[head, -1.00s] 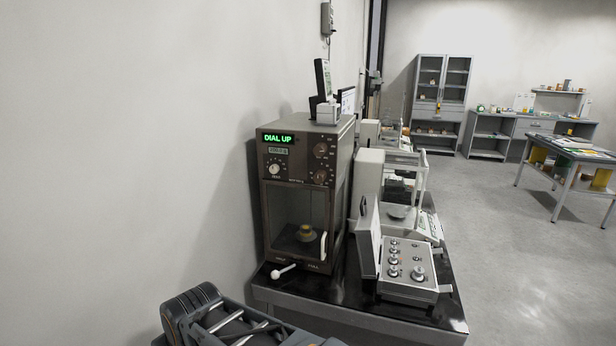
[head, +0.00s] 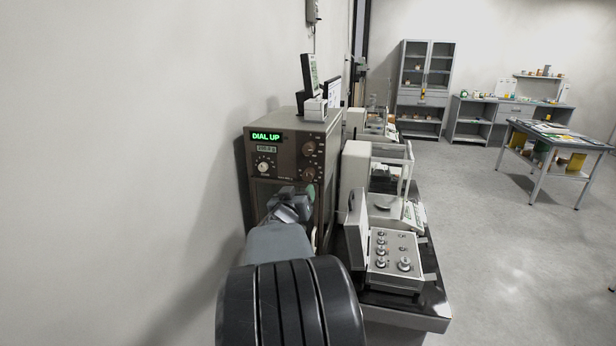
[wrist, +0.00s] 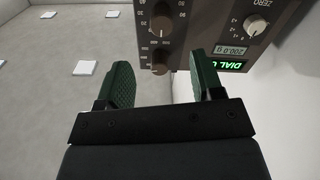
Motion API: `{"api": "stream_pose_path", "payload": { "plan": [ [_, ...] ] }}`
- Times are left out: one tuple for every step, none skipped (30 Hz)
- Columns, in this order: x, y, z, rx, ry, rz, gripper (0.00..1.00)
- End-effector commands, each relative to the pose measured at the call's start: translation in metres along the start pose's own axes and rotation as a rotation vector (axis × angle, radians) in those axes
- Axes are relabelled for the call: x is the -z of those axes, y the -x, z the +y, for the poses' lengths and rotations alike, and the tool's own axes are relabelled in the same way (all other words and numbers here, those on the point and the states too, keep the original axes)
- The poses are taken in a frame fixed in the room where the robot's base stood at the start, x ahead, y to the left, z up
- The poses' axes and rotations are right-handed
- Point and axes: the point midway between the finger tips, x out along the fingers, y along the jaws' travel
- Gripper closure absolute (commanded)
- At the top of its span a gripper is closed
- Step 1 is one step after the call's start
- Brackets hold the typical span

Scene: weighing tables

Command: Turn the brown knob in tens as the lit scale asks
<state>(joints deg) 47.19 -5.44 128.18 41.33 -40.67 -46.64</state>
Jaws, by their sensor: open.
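The brown scale (head: 285,128) stands against the wall with a lit green "DIAL UP" sign (head: 265,136). Its small readout (wrist: 230,50) shows 200.0 g in the wrist view, which is upside down. Two brown knobs sit on its right side, an upper one (head: 309,149) and a lower one (head: 308,172). In the wrist view the lower knob (wrist: 162,22) has two-digit numbers around it and lies beyond the fingertips; the upper knob (wrist: 160,62) appears between the fingers. My gripper (wrist: 163,72) is open and empty. In the head view my gripper (head: 300,195) hides the scale's lower front.
A white zero knob (head: 263,167) is left of the brown knobs. Open floor lies further right.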

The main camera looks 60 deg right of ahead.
Motion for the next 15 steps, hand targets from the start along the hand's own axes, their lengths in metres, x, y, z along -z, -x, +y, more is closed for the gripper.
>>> {"api": "stream_pose_path", "payload": {
  "plan": [
    [0.0,-0.01,0.0,-0.001,0.001,-0.003,0.39],
    [0.0,-0.017,0.0,-0.001,0.001,-0.003,0.39],
    [0.0,-0.025,0.0,-0.001,0.001,-0.003,0.39],
    [0.0,-0.03,0.0,-0.001,0.0,-0.003,0.39],
    [0.0,-0.036,0.0,0.001,0.001,-0.002,0.39],
    [0.001,-0.044,-0.001,0.002,0.0,-0.003,0.39],
    [0.001,-0.05,0.0,0.002,-0.001,-0.002,0.39],
    [0.0,-0.055,0.0,0.002,0.001,-0.003,0.39],
    [0.001,-0.062,-0.001,0.003,0.0,-0.002,0.39],
    [0.001,-0.067,-0.001,0.003,0.0,-0.003,0.39],
    [0.001,-0.072,-0.001,0.003,-0.001,-0.002,0.39],
    [0.001,-0.078,-0.001,0.004,-0.001,-0.001,0.39],
    [0.001,-0.082,-0.001,0.003,-0.001,-0.001,0.39],
    [0.0,-0.086,-0.001,0.003,0.0,-0.002,0.39],
    [0.001,-0.091,-0.001,0.003,-0.001,-0.001,0.39]
  ]
}}
